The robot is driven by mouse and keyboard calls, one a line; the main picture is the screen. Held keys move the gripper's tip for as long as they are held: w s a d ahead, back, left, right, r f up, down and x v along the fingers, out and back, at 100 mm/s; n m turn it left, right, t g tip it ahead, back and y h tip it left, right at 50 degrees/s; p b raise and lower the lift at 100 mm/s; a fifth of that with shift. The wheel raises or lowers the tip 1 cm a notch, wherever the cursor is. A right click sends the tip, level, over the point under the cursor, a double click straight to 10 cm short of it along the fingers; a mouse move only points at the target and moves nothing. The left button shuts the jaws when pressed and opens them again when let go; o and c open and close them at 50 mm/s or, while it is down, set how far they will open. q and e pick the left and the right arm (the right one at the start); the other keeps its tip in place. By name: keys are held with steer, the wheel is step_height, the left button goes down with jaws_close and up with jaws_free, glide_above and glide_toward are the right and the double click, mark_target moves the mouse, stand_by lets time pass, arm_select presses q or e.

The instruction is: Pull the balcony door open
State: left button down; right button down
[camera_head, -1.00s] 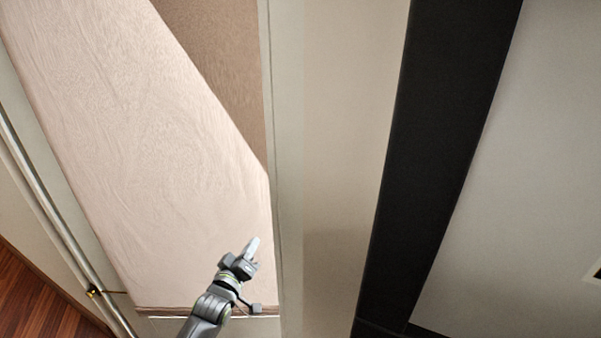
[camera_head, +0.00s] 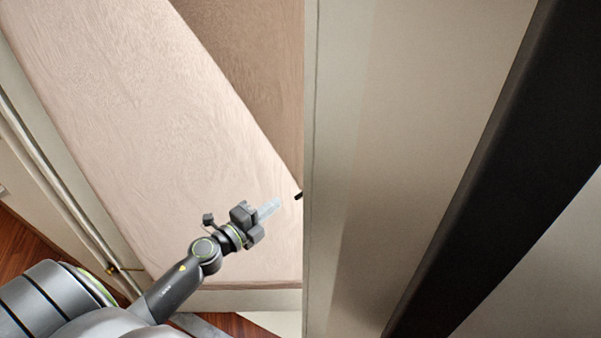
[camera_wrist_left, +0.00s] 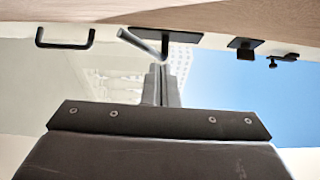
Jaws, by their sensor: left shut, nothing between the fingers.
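A pale wood panel (camera_head: 180,130), which looks like the balcony door, fills the left and middle of the head view. A small dark piece (camera_head: 299,195), perhaps part of its handle, shows at the edge of a beige upright that hides the rest. My left gripper (camera_head: 270,207) is shut and empty in front of the panel, just left of that piece. In the left wrist view its fingers (camera_wrist_left: 161,88) point at a lever handle (camera_wrist_left: 145,42) on a dark plate, apparently short of touching; contact cannot be told. My right gripper is not in view.
The beige upright (camera_head: 400,120) stands close on the right, with a black post (camera_head: 490,180) beyond it. A metal rod (camera_head: 60,185) runs along the left. The left wrist view also shows a black bar handle (camera_wrist_left: 65,44), a small dark fitting (camera_wrist_left: 245,48) and blue sky.

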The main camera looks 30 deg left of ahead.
arm_select(q)
steer(key=p, duration=0.1)
glide_toward(304, 171)
steer(key=w+d, duration=0.3)
steer(key=d, duration=0.1)
steer(key=w+a, duration=0.1)
steer(key=w+a+b, duration=0.1)
steer(key=w, duration=0.1)
steer(key=shift+w+f, duration=0.1)
steer(key=shift+w+a, duration=0.2)
steer(key=shift+w, duration=0.1)
steer(key=w+a+n+y+b, duration=0.2)
steer(key=w+a+y+b, duration=0.1)
steer(key=w+a+b, duration=0.5)
steer(key=w+a+n+y+b, duration=0.2)
steer(key=w+a+y+b, duration=0.2)
steer(key=w+a+b, duration=0.5)
steer(key=w+b, duration=0.4)
steer(key=w, duration=0.1)
steer(key=shift+w+n, duration=0.25)
steer(key=shift+n, duration=0.15)
